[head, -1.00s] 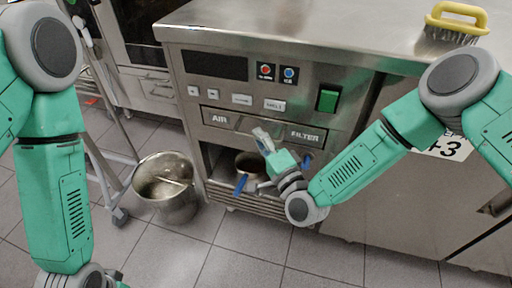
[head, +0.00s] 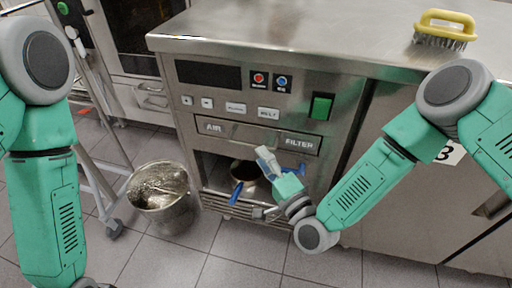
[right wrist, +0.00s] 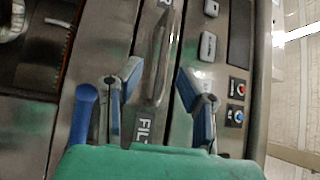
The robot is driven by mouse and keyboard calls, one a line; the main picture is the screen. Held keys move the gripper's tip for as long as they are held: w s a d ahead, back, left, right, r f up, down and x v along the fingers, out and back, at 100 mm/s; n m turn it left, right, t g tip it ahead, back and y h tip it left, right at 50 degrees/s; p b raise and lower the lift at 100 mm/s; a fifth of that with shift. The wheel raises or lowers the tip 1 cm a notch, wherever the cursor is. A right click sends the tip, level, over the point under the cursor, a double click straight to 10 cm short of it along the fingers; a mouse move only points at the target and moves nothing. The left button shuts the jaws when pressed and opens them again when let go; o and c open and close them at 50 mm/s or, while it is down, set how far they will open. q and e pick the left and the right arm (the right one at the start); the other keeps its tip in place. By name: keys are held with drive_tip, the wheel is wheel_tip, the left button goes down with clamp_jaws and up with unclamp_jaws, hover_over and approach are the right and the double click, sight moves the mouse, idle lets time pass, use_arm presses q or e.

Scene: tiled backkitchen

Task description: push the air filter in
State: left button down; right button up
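The air filter (head: 258,137) is a flat metal front labelled AIR and FILTER, set in the steel machine below its buttons. In the right wrist view, the air filter (right wrist: 146,122) runs upright with a raised metal handle (right wrist: 160,60) along it. My right gripper (right wrist: 158,78) is open there, its blue-padded fingers apart on either side of the handle; I cannot tell whether they touch it. In the head view, my right gripper (head: 268,172) is just below and in front of the filter's front. How far the filter sticks out is unclear. My left gripper is out of view.
An open bay with a dark round pot (head: 246,172) lies under the filter. A metal bucket (head: 163,190) stands on the floor at left. A green switch (head: 321,106) is above right. A yellow-handled brush (head: 445,27) lies on the steel worktop (head: 300,35).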

drive_tip(key=v, duration=0.7)
drive_tip(key=shift+s, duration=0.2)
drive_tip(key=shift+f, duration=0.1)
drive_tip(key=s+d+f+n+g+h+p, duration=0.2)
drive_tip(key=s+d+f+n+g+p, duration=0.1)
drive_tip(key=s+f+n+g+p, duration=0.35)
drive_tip(key=s+d+r+n+g+h+p, duration=0.2)
drive_tip(key=s+d+n+g+h+p, duration=0.2)
drive_tip(key=s+d, duration=1.3)
drive_tip(key=n+g+h, duration=0.1)
drive_tip(key=g+h, duration=0.2)
drive_tip(key=g, duration=0.3)
drive_tip(key=shift+d+r, duration=0.15)
drive_tip(key=shift+d, duration=0.15)
